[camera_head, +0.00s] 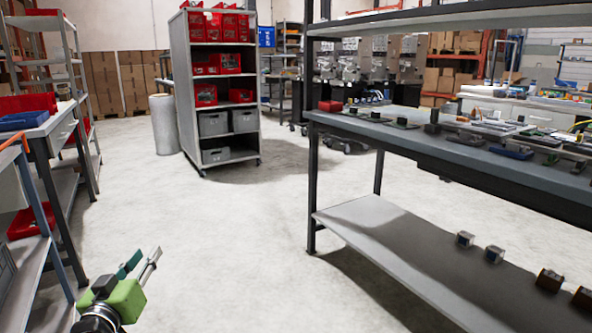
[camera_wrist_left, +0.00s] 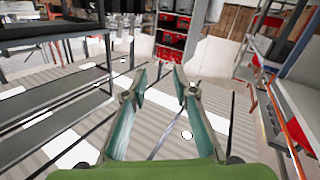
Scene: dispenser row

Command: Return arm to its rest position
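My left gripper (camera_head: 142,263) shows at the lower left of the head view, with a green body and two narrow fingers pointing up and to the right. It is over bare floor, clear of the shelves. In the left wrist view the two teal fingers (camera_wrist_left: 160,85) stand apart with nothing between them. The gripper is open and empty. My right gripper is in neither view.
A workbench with a lower shelf (camera_head: 375,225) stands at the right, bearing small parts. A grey shelf cart (camera_head: 184,80) with red bins stands ahead. Tables and a rack (camera_head: 65,165) line the left. The pale floor (camera_head: 220,235) between them is free.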

